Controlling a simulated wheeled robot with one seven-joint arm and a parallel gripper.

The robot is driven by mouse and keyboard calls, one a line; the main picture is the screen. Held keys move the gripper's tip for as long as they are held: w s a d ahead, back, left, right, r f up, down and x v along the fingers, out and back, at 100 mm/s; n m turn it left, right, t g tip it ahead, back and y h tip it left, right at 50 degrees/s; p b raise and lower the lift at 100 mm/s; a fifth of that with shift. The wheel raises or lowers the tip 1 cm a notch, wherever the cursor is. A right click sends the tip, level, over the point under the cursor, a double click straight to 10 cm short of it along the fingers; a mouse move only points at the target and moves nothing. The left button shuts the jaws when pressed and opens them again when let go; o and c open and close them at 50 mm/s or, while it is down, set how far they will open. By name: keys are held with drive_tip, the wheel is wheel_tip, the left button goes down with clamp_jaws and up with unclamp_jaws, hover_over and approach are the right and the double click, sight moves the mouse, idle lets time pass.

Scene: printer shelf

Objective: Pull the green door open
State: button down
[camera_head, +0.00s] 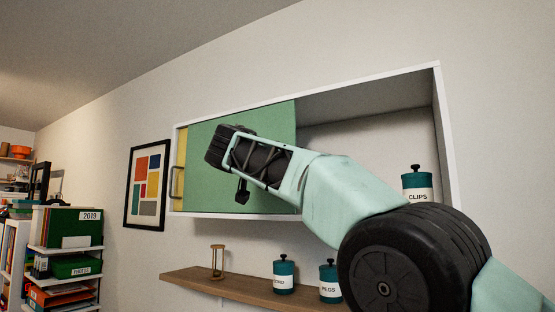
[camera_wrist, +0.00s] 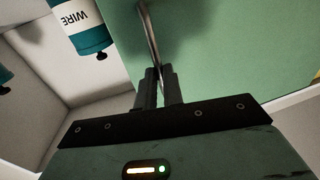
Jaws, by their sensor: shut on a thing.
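The green door (camera_head: 270,125) covers most of the left part of the white wall cabinet (camera_head: 446,120). The cabinet's right part is open. In the wrist view the green door (camera_wrist: 235,50) fills the upper right, with its edge beside the open cabinet interior. Its metal bar handle (camera_wrist: 149,30) runs down between my fingertips. My gripper (camera_wrist: 159,76) is shut on this handle. In the head view my arm crosses in front of the door and hides the handle and fingers.
A yellow panel (camera_head: 180,160) with a dark handle (camera_head: 172,181) shows left of the green door. A CLIPS canister (camera_head: 417,184) and a WIRE canister (camera_wrist: 82,30) stand inside the cabinet. Below, a wooden shelf (camera_head: 245,286) holds an hourglass (camera_head: 217,262) and two teal canisters (camera_head: 284,277).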

idle(0.3)
drive_tip(key=c, duration=1.5)
unclamp_jaws()
drive_tip(key=b+v, duration=0.7)
drive_tip(key=v, duration=1)
drive_tip(key=shift+s+a+r, duration=0.1)
drive_tip(key=shift+s, duration=0.1)
